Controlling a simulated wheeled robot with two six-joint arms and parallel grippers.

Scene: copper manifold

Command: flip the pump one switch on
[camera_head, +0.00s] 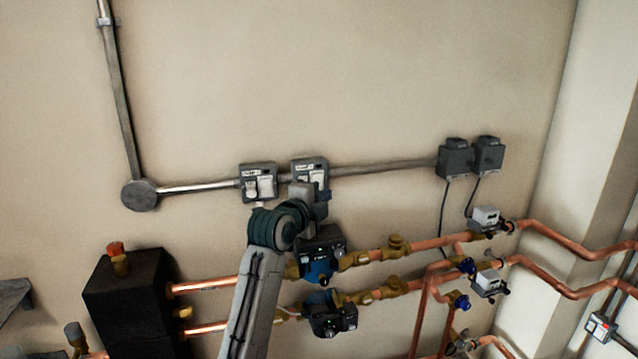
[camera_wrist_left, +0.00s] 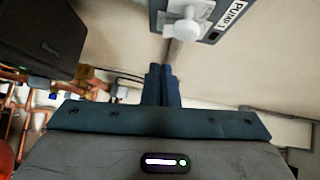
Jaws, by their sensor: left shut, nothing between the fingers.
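Two grey switch boxes, a left one (camera_head: 258,183) and a right one (camera_head: 310,170), sit side by side on the wall; their labels are too blurred to read in the head view. In the wrist view, a box labelled PUMP 1 (camera_wrist_left: 229,22) shows at the top, with a white knob-like switch (camera_wrist_left: 187,31) standing out from it. My left gripper (camera_head: 325,196) is in front of the lower part of the right box and hides some of it. In the wrist view its fingers (camera_wrist_left: 163,72) are shut and empty, below the switch with a visible gap in the picture. My right gripper is out of view.
Just below the gripper are a blue and black pump (camera_head: 321,262) and a lower pump (camera_head: 330,314) on copper pipes. A black block (camera_head: 130,300) stands at the left. Two dark boxes (camera_head: 470,158) are on the wall at the right.

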